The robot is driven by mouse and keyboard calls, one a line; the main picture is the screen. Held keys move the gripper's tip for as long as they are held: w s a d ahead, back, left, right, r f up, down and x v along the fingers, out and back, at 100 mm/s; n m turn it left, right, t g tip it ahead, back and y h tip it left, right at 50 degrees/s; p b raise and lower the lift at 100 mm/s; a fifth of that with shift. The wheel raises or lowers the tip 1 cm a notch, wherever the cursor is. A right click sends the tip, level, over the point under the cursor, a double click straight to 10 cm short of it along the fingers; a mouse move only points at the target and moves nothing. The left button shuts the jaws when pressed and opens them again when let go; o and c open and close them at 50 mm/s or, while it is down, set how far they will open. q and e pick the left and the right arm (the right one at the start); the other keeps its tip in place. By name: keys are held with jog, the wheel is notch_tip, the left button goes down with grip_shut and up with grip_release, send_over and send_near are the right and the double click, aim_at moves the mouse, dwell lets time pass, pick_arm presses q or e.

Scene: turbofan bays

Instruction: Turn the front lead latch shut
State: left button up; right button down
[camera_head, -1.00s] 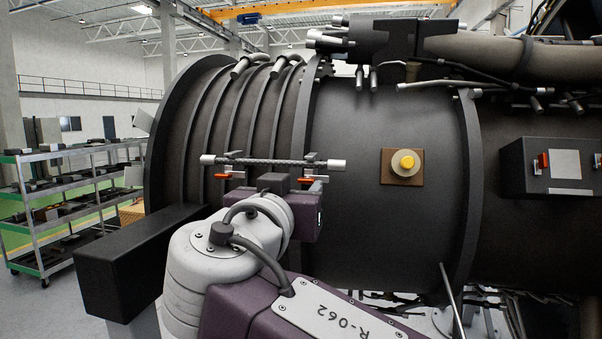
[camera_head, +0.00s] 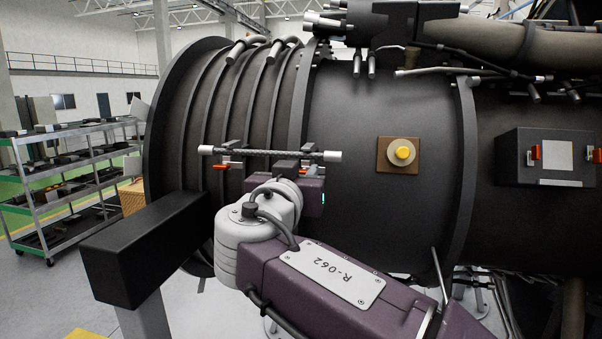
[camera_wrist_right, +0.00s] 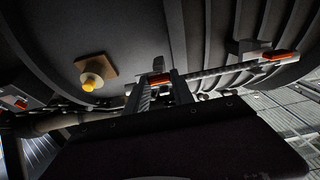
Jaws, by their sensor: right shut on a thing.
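A braided lead (camera_head: 262,152) with pale end caps runs across the dark engine casing. An orange latch (camera_head: 222,166) shows near its left end in the head view, and this far latch (camera_wrist_right: 279,55) is also in the right wrist view. My right gripper (camera_head: 288,170) is at the lead's right end. In the right wrist view its fingers (camera_wrist_right: 158,90) are around the other orange latch (camera_wrist_right: 158,79), shut on it, with the lead just beside. The gripper largely hides this latch in the head view. My left gripper is not in view.
A yellow button on a brown plate (camera_head: 386,167) is right of the lead. A dark box with orange latches (camera_head: 515,170) is farther right. A thick black beam (camera_head: 150,245) stands out at lower left. A shelf cart (camera_head: 78,180) is behind it.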

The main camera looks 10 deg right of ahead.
jog(key=n+b, duration=0.4)
jog(key=n, duration=0.3)
jog(key=shift+a, duration=0.1)
jog(key=n, duration=1)
jog(key=shift+a+f+n, duration=0.1)
jog(key=shift+f+n, duration=0.05)
jog(key=shift+n, duration=0.25)
dwell(0.5)
jog(key=c, duration=1.1)
grip_release()
